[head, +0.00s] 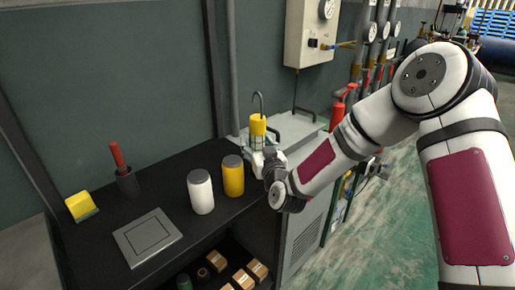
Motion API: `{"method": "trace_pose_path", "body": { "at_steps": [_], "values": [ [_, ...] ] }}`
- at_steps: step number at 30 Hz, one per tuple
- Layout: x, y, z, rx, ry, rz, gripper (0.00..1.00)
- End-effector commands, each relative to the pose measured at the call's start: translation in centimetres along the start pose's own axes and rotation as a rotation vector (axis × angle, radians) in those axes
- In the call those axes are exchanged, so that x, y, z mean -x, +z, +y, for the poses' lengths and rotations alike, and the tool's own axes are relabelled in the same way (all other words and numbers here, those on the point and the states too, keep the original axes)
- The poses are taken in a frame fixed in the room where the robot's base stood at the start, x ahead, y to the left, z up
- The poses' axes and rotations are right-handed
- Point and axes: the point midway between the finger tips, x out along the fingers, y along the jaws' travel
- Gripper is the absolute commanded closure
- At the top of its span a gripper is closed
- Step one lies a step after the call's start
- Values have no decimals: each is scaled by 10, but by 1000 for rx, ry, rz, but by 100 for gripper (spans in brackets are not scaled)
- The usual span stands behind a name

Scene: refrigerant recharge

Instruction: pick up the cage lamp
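The cage lamp (258,125) has a yellow body, a dark hook rising from its top and a pale cage section below. It looks upright near the right back end of the black bench. My gripper (264,156) is at the lower part of the lamp, overlapping it in the head view. The fingers are small and partly hidden by my wrist. I cannot tell whether they touch the lamp or are open or shut.
A white canister (200,192) and a yellow canister (233,176) stand left of my gripper. A grey square plate (147,237), a dark cup (128,182) with a red-handled tool and a yellow sponge (80,206) are farther left. A grey cabinet (295,130) stands behind.

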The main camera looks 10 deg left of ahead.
Motion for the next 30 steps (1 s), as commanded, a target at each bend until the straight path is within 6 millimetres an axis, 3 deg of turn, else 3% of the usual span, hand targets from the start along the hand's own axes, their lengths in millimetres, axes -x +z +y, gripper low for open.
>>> {"method": "trace_pose_path", "body": {
  "at_steps": [1, 7, 19, 27, 30],
  "values": [
    [0, 0, 0, 0, 0, 0, 56],
    [0, 0, 0, 0, 0, 0, 100],
    [0, -6, 0, 1, 0, 3, 100],
    [0, -37, -1, 3, -1, 5, 100],
    [18, -38, 6, 3, 1, -2, 100]
  ]
}}
